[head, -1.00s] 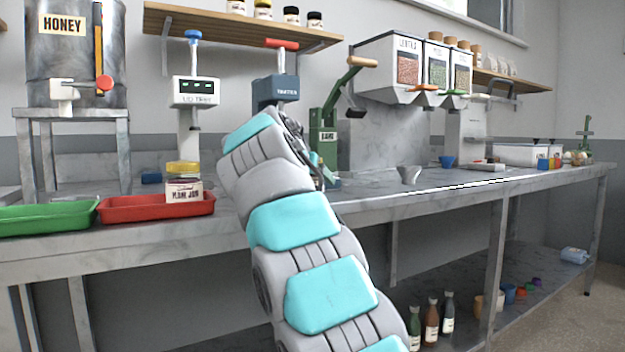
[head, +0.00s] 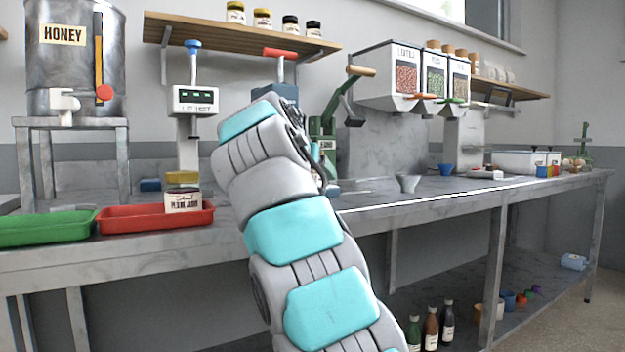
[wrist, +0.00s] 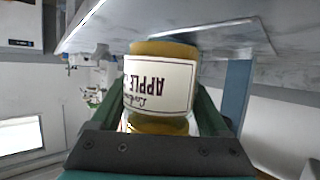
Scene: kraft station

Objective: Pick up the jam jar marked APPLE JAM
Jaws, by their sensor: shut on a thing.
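The jam jar (wrist: 165,87) fills the middle of the wrist view, with a yellow-brown body and a white label reading APPLE upside down. The rest of the label's text is partly out of sight. My gripper (wrist: 160,112) is shut on this jar, with dark green fingers on both of its sides. In the head view the gripper and the held jar are hidden behind my arm. Another jar (head: 183,201), with a yellow lid and a label that seems to read PLUM JAM, stands in the red tray (head: 120,222).
A green tray (head: 45,230) lies left of the red one. The LID TEST device (head: 196,101) and a dark blue press (head: 270,92) stand behind on the bench (head: 400,206). A green lever press (head: 322,130) and a funnel (head: 408,182) are right of my arm.

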